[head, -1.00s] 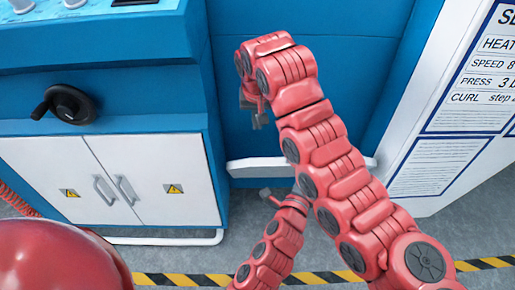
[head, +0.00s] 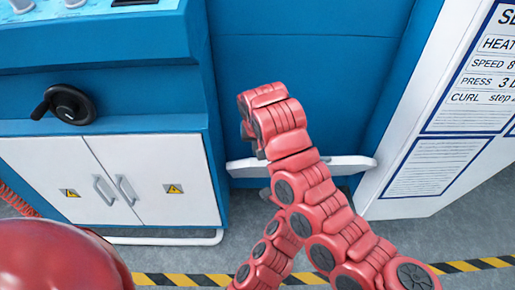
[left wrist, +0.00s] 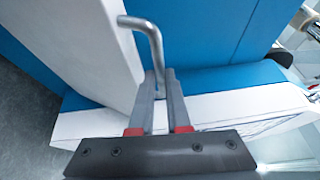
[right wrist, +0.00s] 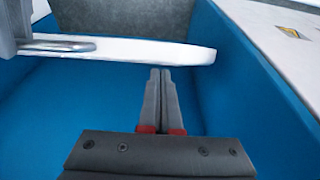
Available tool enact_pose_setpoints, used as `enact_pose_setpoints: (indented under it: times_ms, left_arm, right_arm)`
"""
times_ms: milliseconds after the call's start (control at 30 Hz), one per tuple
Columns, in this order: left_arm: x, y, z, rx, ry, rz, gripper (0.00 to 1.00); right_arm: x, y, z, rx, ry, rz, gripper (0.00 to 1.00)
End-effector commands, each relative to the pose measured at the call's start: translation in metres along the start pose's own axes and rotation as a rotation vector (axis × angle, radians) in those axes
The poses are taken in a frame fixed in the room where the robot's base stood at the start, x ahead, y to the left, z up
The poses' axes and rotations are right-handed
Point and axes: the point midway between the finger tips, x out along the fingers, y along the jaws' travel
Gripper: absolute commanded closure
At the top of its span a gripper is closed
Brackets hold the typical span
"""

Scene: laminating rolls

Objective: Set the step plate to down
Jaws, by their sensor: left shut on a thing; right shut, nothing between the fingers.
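The step plate (head: 343,163) is a white bar with rounded ends, low across the blue panel in the head view; my right arm covers its middle. In the right wrist view the plate (right wrist: 130,50) runs across the top. My left gripper (left wrist: 160,90) is shut on a bent silver handle (left wrist: 148,32). This handle (right wrist: 65,45) also shows beside the plate in the right wrist view. My right gripper (right wrist: 160,75) is shut and empty, its tips near the plate's edge; whether they touch is unclear. In the head view my right arm mostly hides both grippers.
A blue machine with white cabinet doors (head: 150,180) and a black crank (head: 65,104) stands at left. A white board with printed settings (head: 450,130) stands at right. Blue walls flank the plate. A yellow-black stripe (head: 190,279) crosses the grey floor.

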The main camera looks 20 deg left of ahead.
Motion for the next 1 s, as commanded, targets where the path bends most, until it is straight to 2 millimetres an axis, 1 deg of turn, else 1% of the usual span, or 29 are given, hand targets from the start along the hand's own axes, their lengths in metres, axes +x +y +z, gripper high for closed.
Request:
enact_pose_setpoints:
  times_ms: [33,267,567,867,900,967,1000]
  left_arm:
    - [0.0,0.011,0.003,0.001,-0.008,0.023,1.0]
    - [0.0,0.011,0.003,0.001,-0.008,0.023,1.0]
    - [0.0,0.009,0.003,0.002,-0.008,0.02,1.0]
    - [0.0,0.005,0.003,0.002,-0.008,0.011,1.0]
    - [0.0,0.005,0.003,0.002,-0.007,0.01,0.78]
    - [0.0,0.004,0.002,0.002,-0.006,0.008,0.67]
    - [0.0,0.003,0.002,0.002,-0.006,0.007,0.6]
  right_arm:
    - [0.001,0.0,0.0,0.0,0.0,0.0,1.0]
    - [0.001,0.0,0.001,0.0,0.0,0.001,1.0]
    - [0.007,0.0,0.019,-0.001,-0.005,0.0,1.0]
    - [0.007,0.0,0.02,-0.002,-0.008,0.002,1.0]
    - [0.007,0.0,0.02,-0.001,-0.008,0.002,1.0]
    - [0.006,0.0,0.02,-0.001,-0.007,0.002,1.0]
    - [0.006,0.0,0.02,-0.001,-0.006,0.002,1.0]
